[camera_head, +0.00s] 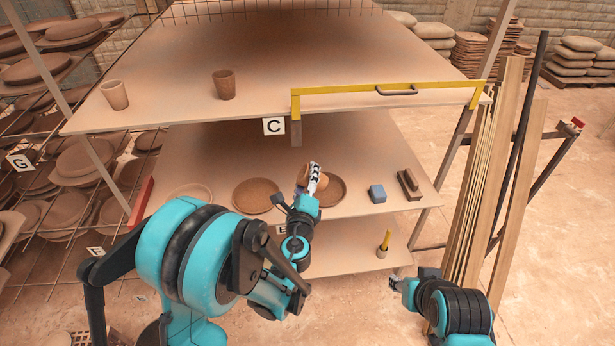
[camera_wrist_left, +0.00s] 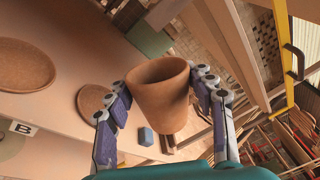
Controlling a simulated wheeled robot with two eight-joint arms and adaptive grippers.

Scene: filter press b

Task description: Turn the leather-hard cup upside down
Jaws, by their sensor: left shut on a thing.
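A brown clay cup (camera_wrist_left: 160,95) is between the two fingers of my left gripper (camera_head: 313,178), which is shut on its sides. In the left wrist view the cup's wide open rim shows at the top and its narrower base at the bottom. In the head view the cup (camera_head: 304,174) is partly hidden by the gripper, above the middle shelf, and looks tilted; its exact angle is hard to tell. My right gripper (camera_head: 396,283) is low at the right, away from the shelves, too small to tell if open.
Two other cups, a pale one (camera_head: 115,95) and a brown one (camera_head: 224,84), stand on the top shelf (camera_head: 330,50). The middle shelf holds round bats (camera_head: 256,195), a blue block (camera_head: 377,193) and a brush (camera_head: 409,184). A yellow bar (camera_head: 350,89) edges the top shelf.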

